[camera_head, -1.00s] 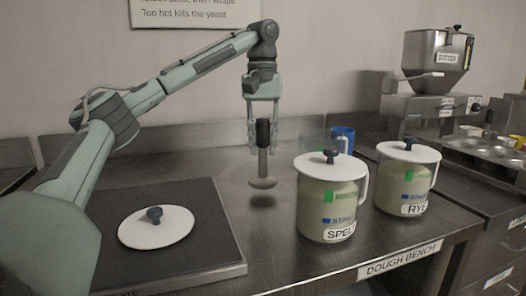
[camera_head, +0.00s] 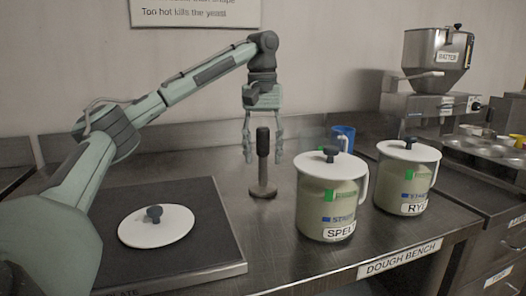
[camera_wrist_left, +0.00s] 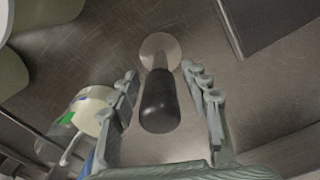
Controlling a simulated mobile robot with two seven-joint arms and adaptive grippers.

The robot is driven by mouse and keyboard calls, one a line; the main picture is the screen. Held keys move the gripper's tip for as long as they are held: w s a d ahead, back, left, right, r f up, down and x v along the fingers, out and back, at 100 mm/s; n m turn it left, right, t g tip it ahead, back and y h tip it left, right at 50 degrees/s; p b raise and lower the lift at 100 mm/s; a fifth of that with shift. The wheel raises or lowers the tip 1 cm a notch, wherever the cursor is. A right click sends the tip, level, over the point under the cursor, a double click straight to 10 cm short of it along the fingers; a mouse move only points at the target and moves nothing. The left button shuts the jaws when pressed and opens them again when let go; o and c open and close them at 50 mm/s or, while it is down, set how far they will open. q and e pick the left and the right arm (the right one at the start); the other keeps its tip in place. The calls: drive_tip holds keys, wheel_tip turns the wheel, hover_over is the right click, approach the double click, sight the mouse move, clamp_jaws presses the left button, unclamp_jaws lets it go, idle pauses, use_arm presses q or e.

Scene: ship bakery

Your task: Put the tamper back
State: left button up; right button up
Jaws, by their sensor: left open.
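The tamper (camera_head: 263,164) stands upright on the bench, with a black handle on top and a round metal foot below. It also shows in the left wrist view (camera_wrist_left: 160,101), seen from above with its handle toward the camera. My left gripper (camera_head: 263,160) is open above and around the tamper's handle. In the left wrist view the two fingers (camera_wrist_left: 166,92) are spread on either side of the handle, with gaps between. My right gripper is not in view.
Two lidded jars, SPELT (camera_head: 326,205) and RYE (camera_head: 405,183), stand to the right of the tamper. A blue cup (camera_head: 343,138) is behind them. A dark plate (camera_head: 215,240) with a white lid (camera_head: 156,227) lies at the left. The batter machine (camera_head: 436,75) stands at the back right.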

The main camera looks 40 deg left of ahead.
use_arm(q)
wheel_tip(320, 180, up, 12)
drive_tip(key=shift+s+r, duration=0.1)
drive_tip(key=shift+r, duration=0.05)
idle(0.7)
